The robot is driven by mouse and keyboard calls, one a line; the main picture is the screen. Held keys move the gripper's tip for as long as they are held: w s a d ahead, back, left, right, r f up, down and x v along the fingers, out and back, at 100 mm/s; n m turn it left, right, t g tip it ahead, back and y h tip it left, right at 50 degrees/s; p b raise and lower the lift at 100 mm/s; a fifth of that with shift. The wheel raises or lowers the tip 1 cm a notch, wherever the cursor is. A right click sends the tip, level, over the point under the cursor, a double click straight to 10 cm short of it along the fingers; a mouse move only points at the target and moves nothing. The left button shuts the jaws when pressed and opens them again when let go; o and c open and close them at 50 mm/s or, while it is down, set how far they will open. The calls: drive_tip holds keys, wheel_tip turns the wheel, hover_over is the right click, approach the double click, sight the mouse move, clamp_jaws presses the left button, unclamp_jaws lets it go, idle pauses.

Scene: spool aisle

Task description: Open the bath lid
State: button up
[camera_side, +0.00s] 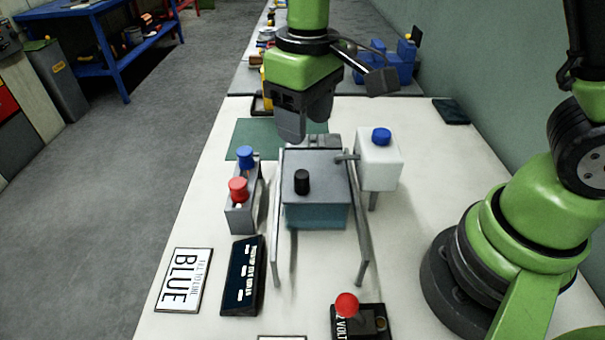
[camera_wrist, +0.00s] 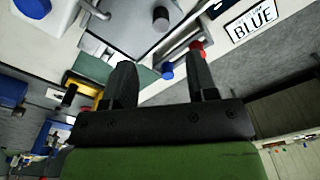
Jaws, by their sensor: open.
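The bath (camera_side: 316,216) is a bluish box between metal legs in the middle of the bench. Its grey lid (camera_side: 330,166) lies flat on top, with an upright black knob (camera_side: 302,181). In the wrist view the lid (camera_wrist: 128,22) and its knob (camera_wrist: 160,17) show at the top. My gripper (camera_side: 291,132) points down above the far edge of the bath, apart from the knob. In the wrist view my gripper (camera_wrist: 165,72) has its two fingers spread, with nothing held between them.
A white tank with a blue cap (camera_side: 379,172) stands right of the bath. A rack with blue and red knobs (camera_side: 241,212) is at left. A "BLUE" card (camera_side: 184,280), a dark display (camera_side: 243,276) and a red-topped lever box (camera_side: 372,322) lie in front. A green mat (camera_side: 246,136) lies behind.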

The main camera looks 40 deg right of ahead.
sight(302, 174)
drive_tip(key=shift+w+a+f, duration=0.1)
drive_tip(key=shift+a+f, duration=0.05)
drive_tip(key=shift+f, duration=0.65)
wheel_tip(302, 174, down, 9)
drive_tip(key=shift+f, duration=0.1)
